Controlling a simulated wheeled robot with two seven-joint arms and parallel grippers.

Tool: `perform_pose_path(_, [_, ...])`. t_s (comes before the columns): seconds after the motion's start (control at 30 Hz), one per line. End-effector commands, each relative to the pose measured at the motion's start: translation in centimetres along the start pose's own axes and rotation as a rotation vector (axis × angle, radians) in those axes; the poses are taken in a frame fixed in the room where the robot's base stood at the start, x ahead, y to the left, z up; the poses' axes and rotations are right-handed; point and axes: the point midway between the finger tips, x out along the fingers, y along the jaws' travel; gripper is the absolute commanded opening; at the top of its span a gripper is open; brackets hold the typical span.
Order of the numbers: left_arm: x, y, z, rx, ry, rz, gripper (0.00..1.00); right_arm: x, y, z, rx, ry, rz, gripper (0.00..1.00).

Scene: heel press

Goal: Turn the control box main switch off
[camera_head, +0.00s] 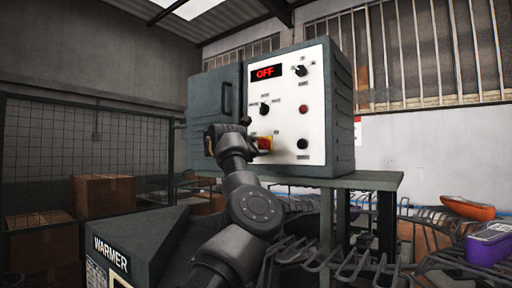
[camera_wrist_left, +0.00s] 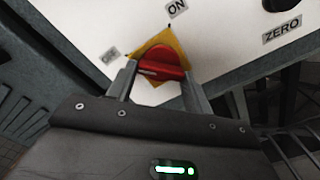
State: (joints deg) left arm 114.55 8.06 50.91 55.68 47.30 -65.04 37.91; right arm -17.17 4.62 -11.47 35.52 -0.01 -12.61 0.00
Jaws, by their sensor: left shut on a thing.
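The control box (camera_head: 340,110) is a grey cabinet with a white front panel, standing on a table. Its main switch is a red knob on a yellow plate (camera_head: 265,143), low on the left of the panel. A red display (camera_head: 266,72) above it reads OFF. In the left wrist view the red switch knob (camera_wrist_left: 160,63) sits between my left fingers, and the white mark on it points left, away from the ON label (camera_wrist_left: 177,9). My left gripper (camera_head: 252,144) is shut on the knob; its fingertips are partly hidden in the head view. My right gripper is not in view.
Other black knobs (camera_head: 300,71) and a red button (camera_head: 303,109) are on the panel. The grey table (camera_head: 370,180) bears the box. A wire rack with orange and purple shoes (camera_head: 490,243) is at right. A warmer (camera_head: 120,250) is at lower left.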

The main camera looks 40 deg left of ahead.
Motion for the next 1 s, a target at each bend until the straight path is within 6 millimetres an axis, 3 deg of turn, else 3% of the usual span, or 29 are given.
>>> perform_pose_path(0.6, [-0.09, 0.2, 0.21, -0.037, -0.002, 0.004, 0.28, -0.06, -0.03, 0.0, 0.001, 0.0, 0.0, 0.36])
perform_pose_path(0.63, [-0.1, 0.2, 0.21, -0.037, -0.002, 0.004, 0.53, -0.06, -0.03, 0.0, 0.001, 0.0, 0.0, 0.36])
perform_pose_path(0.77, [-0.09, 0.18, 0.15, -0.037, -0.002, 0.003, 0.7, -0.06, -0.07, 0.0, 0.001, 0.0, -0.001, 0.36])
perform_pose_path(1.0, [-0.07, 0.11, 0.06, -0.037, 0.0, 0.002, 0.73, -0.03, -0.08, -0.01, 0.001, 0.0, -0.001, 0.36])
